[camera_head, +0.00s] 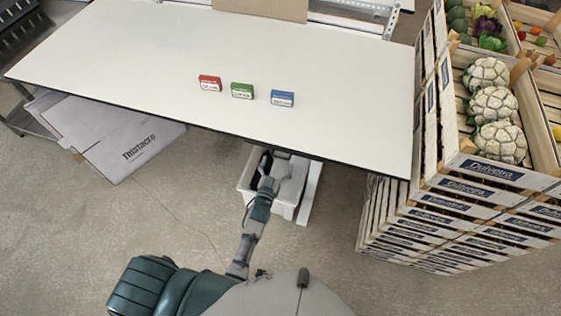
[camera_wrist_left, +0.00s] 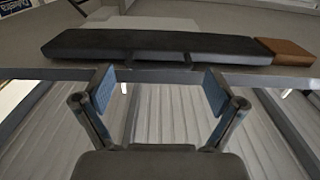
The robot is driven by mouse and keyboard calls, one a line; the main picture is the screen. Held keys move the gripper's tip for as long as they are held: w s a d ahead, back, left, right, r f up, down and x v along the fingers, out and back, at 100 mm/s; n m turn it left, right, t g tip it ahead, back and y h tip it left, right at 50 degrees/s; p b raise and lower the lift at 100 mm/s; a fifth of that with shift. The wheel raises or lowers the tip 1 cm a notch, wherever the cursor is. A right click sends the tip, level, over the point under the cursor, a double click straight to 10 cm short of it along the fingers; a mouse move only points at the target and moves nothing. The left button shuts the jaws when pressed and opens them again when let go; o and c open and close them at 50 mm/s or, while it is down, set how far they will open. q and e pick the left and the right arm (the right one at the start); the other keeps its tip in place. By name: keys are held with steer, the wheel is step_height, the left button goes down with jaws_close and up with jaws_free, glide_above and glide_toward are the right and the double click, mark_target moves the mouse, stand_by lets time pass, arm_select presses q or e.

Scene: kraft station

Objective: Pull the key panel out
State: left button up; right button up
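My left arm reaches forward under the front edge of the white table (camera_head: 300,70). In the head view the left gripper (camera_head: 266,160) is small, dark and partly hidden by the table edge. In the left wrist view the left gripper (camera_wrist_left: 160,88) has its two blue-padded fingers spread, with nothing between them. Beyond the fingertips lies a long, flat black panel (camera_wrist_left: 150,45) with a brown block at its right end, probably the key panel. A thin dark bar runs below it. I cannot tell whether the fingers touch it. My right gripper is not in view.
A white bin (camera_head: 250,180) stands on the floor beneath the gripper. Red (camera_head: 210,83), green (camera_head: 242,91) and blue (camera_head: 282,98) boxes sit on the table. Stacked wooden crates (camera_head: 450,205) stand right; flattened cardboard (camera_head: 110,135) lies left. Open floor lies between.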

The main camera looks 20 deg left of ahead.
arm_select(q)
steer(key=s, duration=1)
steer(key=shift+s, duration=0.4)
steer(key=shift+d, duration=0.1)
